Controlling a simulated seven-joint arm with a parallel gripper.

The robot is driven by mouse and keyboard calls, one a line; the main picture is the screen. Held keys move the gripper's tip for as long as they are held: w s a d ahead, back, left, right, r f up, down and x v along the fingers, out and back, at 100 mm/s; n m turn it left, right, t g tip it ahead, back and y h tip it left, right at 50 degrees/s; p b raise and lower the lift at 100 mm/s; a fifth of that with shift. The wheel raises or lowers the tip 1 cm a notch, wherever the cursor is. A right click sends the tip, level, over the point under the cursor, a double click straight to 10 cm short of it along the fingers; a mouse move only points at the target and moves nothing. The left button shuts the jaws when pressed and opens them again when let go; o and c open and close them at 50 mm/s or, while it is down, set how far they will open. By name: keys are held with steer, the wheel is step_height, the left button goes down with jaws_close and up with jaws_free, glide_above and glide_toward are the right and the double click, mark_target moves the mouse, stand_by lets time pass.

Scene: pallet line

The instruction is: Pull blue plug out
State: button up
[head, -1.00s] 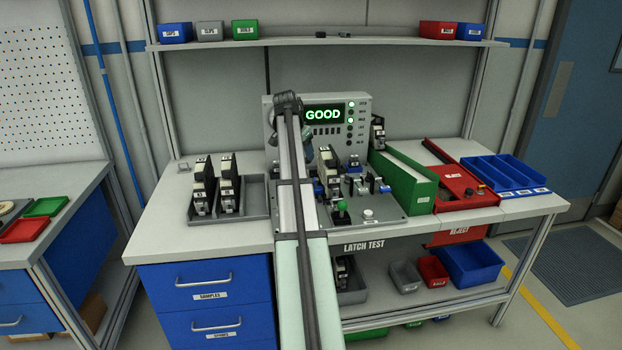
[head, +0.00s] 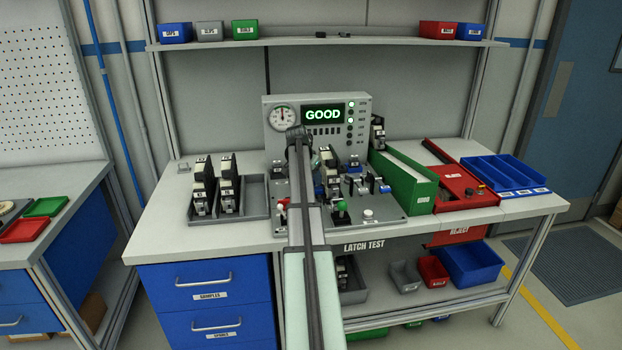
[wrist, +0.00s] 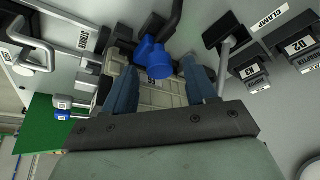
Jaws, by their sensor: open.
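The blue plug (wrist: 153,58) shows in the wrist view, at the upper middle, beside a grey and black unit (wrist: 155,92) on the fixture. My gripper (wrist: 160,70) is open, with its two blue-grey fingers apart and the plug between or just beyond their tips. I see no finger clearly touching the plug. In the head view my arm hides much of the fixture plate (head: 386,213). A small blue part (head: 319,191) shows just right of my arm; I cannot tell if it is the plug.
The tester (head: 356,133) behind shows GOOD. A clamp lever (wrist: 229,50) stands right of my fingers in the wrist view. A grey tray (head: 256,206) with two units is left; a green box (head: 424,190), red reject box (head: 470,196) and blue bins (head: 530,181) are right.

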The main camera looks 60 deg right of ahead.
steer(key=shift+f, duration=0.2)
steer(key=shift+c, duration=0.4)
jaws_close()
